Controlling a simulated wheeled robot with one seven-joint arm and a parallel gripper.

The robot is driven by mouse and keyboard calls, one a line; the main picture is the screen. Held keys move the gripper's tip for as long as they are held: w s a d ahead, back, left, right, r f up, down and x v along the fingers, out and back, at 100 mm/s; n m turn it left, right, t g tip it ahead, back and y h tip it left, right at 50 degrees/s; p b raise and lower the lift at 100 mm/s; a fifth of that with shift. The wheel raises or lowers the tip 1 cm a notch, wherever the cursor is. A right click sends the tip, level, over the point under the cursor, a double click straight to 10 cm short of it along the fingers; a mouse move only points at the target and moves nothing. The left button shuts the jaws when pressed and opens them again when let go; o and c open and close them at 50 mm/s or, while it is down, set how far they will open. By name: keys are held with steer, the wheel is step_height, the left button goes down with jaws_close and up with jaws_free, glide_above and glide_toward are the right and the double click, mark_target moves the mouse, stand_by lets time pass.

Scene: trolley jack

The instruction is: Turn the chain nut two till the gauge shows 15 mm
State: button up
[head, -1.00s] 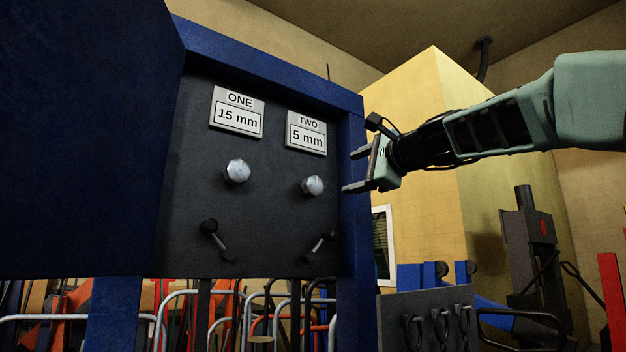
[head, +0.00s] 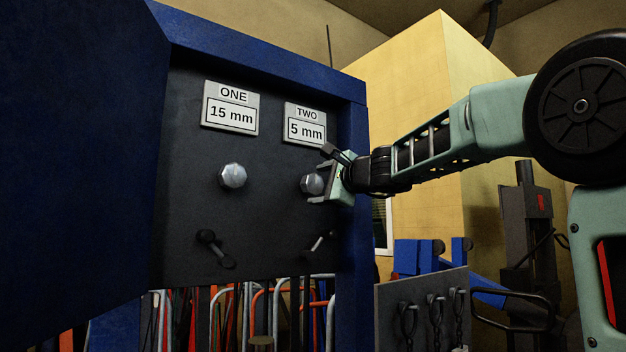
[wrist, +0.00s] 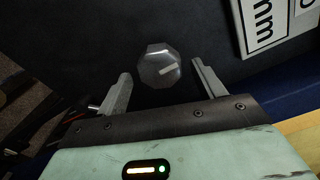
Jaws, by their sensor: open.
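The silver hexagonal chain nut two (head: 312,184) sits on the dark panel (head: 270,220) under the gauge two plate (head: 305,124), which reads 5 mm. Chain nut one (head: 233,176) is to its left, under the gauge one plate (head: 231,107) reading 15 mm. My gripper (head: 318,182) is at nut two from the right, its fingers overlapping the nut in the head view. In the wrist view my gripper (wrist: 162,88) is open, with nut two (wrist: 160,66) between and slightly beyond the fingertips. Gaps show on both sides of it; a pale mark lies on its face.
Two dark handles, one at left (head: 215,249) and one at right (head: 319,246), stick out below the nuts. The blue frame (head: 352,230) borders the panel on the right. A grey board with hanging chains (head: 425,305) stands at lower right.

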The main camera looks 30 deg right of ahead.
mark_target(317, 186)
steer(key=shift+w+a+p, duration=0.1)
steer(key=shift+w+p, duration=0.25)
steer(key=shift+w, duration=1.35)
steer(key=c, duration=1)
steer(key=shift+f+n+b, duration=0.1)
steer(key=shift+n+b, duration=0.2)
steer(key=shift+b, duration=0.15)
